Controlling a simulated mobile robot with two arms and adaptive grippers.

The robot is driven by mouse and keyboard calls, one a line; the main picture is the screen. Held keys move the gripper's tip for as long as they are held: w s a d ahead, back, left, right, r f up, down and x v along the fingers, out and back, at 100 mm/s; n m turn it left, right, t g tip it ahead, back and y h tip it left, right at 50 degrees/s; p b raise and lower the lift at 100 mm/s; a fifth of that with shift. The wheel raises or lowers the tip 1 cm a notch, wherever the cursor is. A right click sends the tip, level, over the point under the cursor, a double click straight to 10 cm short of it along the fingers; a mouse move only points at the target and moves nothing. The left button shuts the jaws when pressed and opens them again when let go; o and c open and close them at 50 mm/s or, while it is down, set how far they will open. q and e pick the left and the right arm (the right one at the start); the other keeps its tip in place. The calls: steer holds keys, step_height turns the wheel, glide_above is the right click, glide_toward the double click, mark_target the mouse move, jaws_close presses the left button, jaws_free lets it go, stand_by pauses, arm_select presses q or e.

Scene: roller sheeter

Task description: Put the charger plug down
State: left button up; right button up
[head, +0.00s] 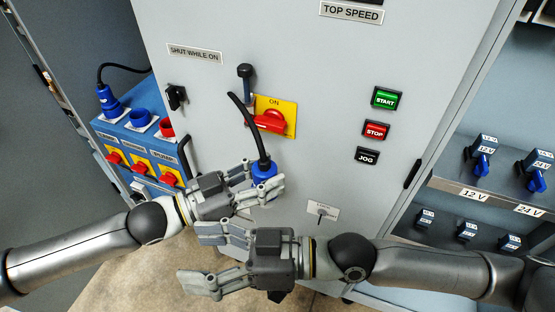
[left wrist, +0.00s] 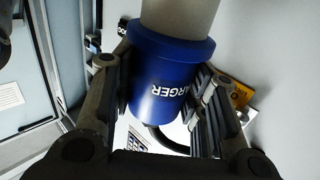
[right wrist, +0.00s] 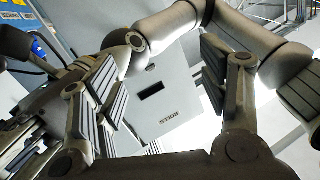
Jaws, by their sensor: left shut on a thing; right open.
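The blue charger plug (head: 263,168) has a black cable curving up from it in the head view. In the left wrist view the plug (left wrist: 160,85) shows the white lettering "CHARGER" and a pale grey end. My left gripper (head: 267,184) is shut on the plug, with a finger on each side, and holds it in front of the grey cabinet. My right gripper (head: 201,258) is open and empty, below and to the left of the plug. Its spread fingers also show in the right wrist view (right wrist: 165,95), with nothing between them.
The grey cabinet front (head: 320,150) carries a red and yellow ON switch (head: 271,122) and START, STOP and JOG buttons (head: 376,130). A blue socket box (head: 130,130) stands at left with a plug in it (head: 108,102). A shelf (head: 490,190) with switches is at right.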

arm_select(q)
steer(key=shift+r, duration=0.1)
steer(key=shift+s, duration=0.1)
arm_select(e)
steer(key=a+r+n+g+h, duration=0.1)
steer(key=a+r+n+h, duration=0.2)
steer(key=r, duration=0.4)
steer(key=a+r+n+g, duration=0.1)
steer(key=a+r+n, duration=0.1)
steer(key=r+n, duration=0.4)
steer(key=n+t+h, duration=1)
steer(key=n+h, duration=0.2)
steer(key=n, duration=0.3)
glide_toward(265, 162)
steer(key=x, duration=1)
steer(key=shift+w+f, duration=0.15)
